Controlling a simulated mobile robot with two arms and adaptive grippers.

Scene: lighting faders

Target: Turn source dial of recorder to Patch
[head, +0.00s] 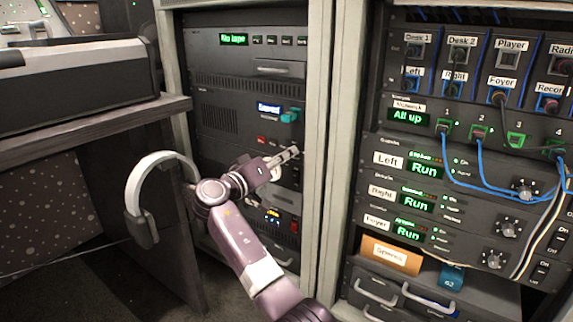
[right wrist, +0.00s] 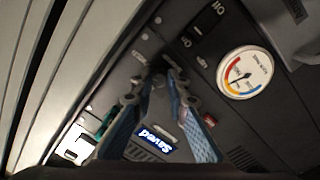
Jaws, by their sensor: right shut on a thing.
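The equipment rack (head: 240,90) at the middle left holds a unit with a green "No tape" display (head: 234,39). Below it is a unit with a blue display (head: 269,107) and a teal handle (head: 290,116). My right gripper (head: 294,152) is at the panel just below the teal handle. In the right wrist view its fingers (right wrist: 159,75) close in on a small dark knob at the panel, mostly hidden by the fingertips. I cannot read its label or tell whether it is the source dial. The left gripper is out of view.
A round gauge (right wrist: 245,73) sits beside the gripper in the right wrist view. A patch rack (head: 465,110) with blue cables stands at the right. Pale headphones (head: 140,178) hang by the desk (head: 95,125) at the left.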

